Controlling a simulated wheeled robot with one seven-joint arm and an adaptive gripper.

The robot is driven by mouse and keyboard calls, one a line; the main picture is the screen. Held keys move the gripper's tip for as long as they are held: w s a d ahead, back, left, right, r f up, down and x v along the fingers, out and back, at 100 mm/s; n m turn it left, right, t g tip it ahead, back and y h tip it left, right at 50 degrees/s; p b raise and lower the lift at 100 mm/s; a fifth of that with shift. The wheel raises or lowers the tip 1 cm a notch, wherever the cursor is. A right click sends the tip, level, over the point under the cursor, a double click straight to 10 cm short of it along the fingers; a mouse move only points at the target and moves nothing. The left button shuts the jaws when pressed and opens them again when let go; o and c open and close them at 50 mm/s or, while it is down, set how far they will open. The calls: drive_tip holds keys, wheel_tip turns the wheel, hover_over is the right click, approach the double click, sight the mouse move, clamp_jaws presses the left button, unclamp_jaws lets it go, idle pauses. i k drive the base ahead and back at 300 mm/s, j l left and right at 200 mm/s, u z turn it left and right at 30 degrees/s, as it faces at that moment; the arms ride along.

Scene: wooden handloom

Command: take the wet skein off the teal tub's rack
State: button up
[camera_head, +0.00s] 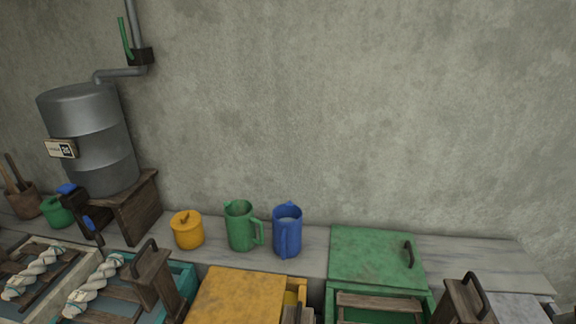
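The teal tub (187,277) is at the lower left, cut off by the bottom edge of the picture. A twisted whitish skein (96,284) lies slanted on the wooden rack slats (112,300) over it, with teal ties at its ends. A second similar skein (35,272) lies on a rack over the pale-rimmed tub to the left. A dark wooden piece with a handle (150,270) stands at the teal tub's right side and hides part of it. My gripper is not in view.
A metal barrel (90,140) on a wooden stand, with a blue-handled tap (75,200), is behind the tubs. A yellow pot (187,229), green jug (240,225) and blue jug (287,230) stand on the shelf. Yellow (240,295) and green (375,255) lids are to the right.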

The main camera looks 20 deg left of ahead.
sight(77, 304)
drive_tip(key=u, duration=2.2)
drive_tip(key=i+j+u, duration=0.1)
drive_tip(key=i+j, duration=0.85)
